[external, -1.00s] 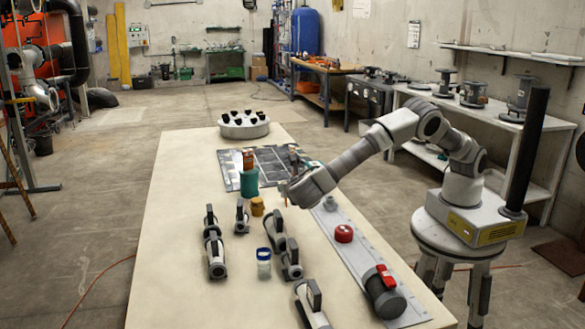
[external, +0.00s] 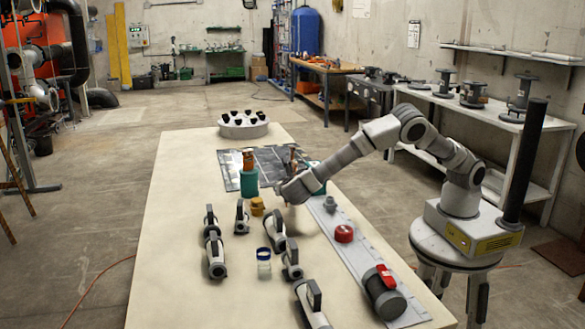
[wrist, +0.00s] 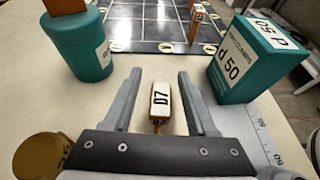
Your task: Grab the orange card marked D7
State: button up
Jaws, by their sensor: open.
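The small orange card with a white face marked D7 (wrist: 160,101) stands on the table in the wrist view. It is between the two fingers of my gripper (wrist: 160,74), with a gap visible on both sides. The gripper is open and not closed on it. In the external view my gripper (external: 291,199) is low over the table, and I cannot make out the card there.
A teal block marked d 50 (wrist: 250,62) is close to my right finger, and a teal cylinder (wrist: 82,48) stands left. A yellow jar (wrist: 42,154) is at lower left. A dark gridded mat (wrist: 150,22) with another orange piece (wrist: 197,20) lies beyond.

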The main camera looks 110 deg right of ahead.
grip_shut()
dwell(0.4)
